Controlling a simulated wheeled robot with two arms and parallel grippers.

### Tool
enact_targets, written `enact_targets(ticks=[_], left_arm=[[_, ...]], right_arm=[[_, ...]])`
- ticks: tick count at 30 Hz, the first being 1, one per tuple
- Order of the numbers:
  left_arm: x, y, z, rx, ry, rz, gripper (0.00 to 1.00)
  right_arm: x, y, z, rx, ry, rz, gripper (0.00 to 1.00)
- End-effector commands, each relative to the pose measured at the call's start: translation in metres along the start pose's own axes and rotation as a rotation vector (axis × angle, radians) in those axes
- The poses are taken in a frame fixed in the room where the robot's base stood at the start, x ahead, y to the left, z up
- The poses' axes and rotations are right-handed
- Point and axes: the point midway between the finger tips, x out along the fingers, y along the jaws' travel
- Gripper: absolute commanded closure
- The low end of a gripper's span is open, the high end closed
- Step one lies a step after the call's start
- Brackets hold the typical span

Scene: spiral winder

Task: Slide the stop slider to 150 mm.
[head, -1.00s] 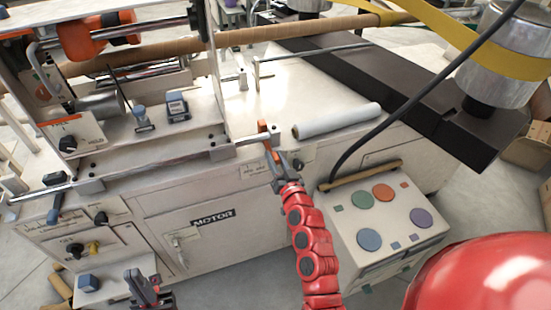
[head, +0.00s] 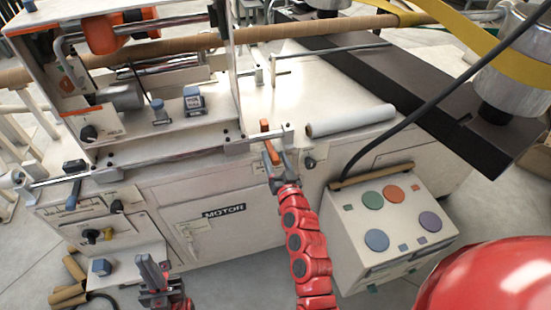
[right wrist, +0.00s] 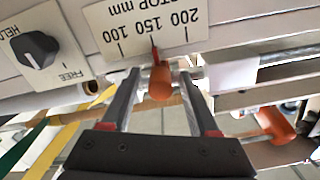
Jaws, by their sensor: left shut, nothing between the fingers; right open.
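The stop slider's orange knob (right wrist: 160,84) with a red pointer shows in the right wrist view; in the head view the knob (head: 272,153) is largely hidden by my gripper. The pointer stands at about the 150 mark of the upside-down "STOP mm" scale (right wrist: 135,27). My right gripper (head: 273,157) is open, with one finger on each side of the knob. Small gaps seem to show; I cannot tell whether either finger touches it. My left gripper (head: 152,270) is shut and empty, low in front of the machine.
A white roll (head: 350,119) lies on the machine top. A control box (head: 350,235) with coloured buttons stands right of my right arm.

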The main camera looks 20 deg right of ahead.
Motion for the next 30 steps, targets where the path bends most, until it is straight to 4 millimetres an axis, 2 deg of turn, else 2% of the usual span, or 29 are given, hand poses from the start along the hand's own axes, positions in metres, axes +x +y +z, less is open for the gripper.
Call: enact_targets(ticks=[4, 8, 21, 27, 30], left_arm=[[-0.001, 0.0, 0.0, 0.0, 0.0, 0.0, 1.0], [-0.004, 0.0, 0.001, 0.0, 0.0, 0.0, 1.0], [-0.017, 0.001, 0.003, 0.0, 0.0, 0.0, 1.0], [-0.021, 0.001, 0.004, 0.0, 0.0, 0.0, 1.0], [-0.022, 0.001, 0.004, 0.0, 0.0, 0.0, 1.0]], right_arm=[[-0.006, 0.0, 0.002, 0.0, -0.001, 0.001, 0.39], [-0.024, 0.001, 0.003, 0.0, -0.002, 0.001, 0.39], [-0.124, 0.001, 0.003, 0.0, -0.003, 0.001, 0.39], [-0.157, 0.001, 0.002, -0.001, -0.003, 0.001, 0.39], [-0.167, 0.0, 0.001, 0.0, -0.001, 0.0, 0.39]])
